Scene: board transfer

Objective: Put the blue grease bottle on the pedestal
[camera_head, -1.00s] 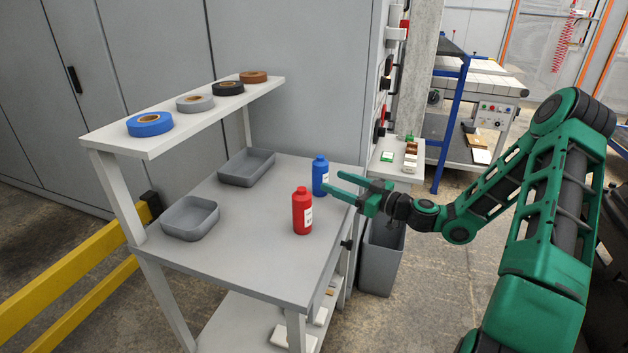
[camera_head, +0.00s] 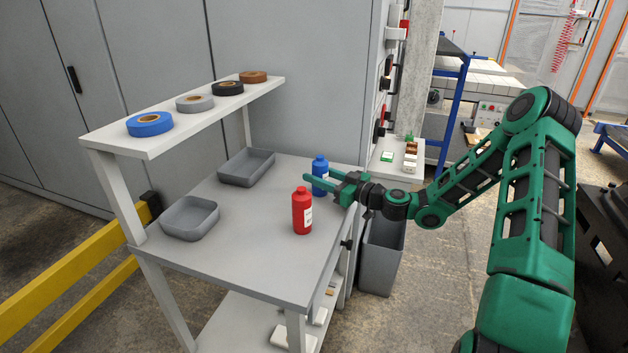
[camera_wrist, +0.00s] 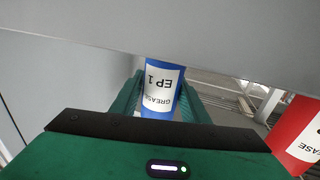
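The blue grease bottle (camera_head: 320,162) stands upright on the grey table, behind and to the right of a red bottle (camera_head: 302,212). My gripper (camera_head: 318,174) reaches in from the right at the bottle's height, with its fingers open on either side of it. In the wrist view the blue bottle (camera_wrist: 162,85), labelled GREASE EP1, sits between the two green fingers. I see no clear grip on it. I cannot pick out a pedestal in these views.
The red bottle stands close to my lower finger; it also shows in the wrist view (camera_wrist: 297,135). Two grey trays (camera_head: 190,232) lie on the table's left. A raised shelf (camera_head: 180,128) holds several tape rolls. A grey bin (camera_head: 382,265) stands right of the table.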

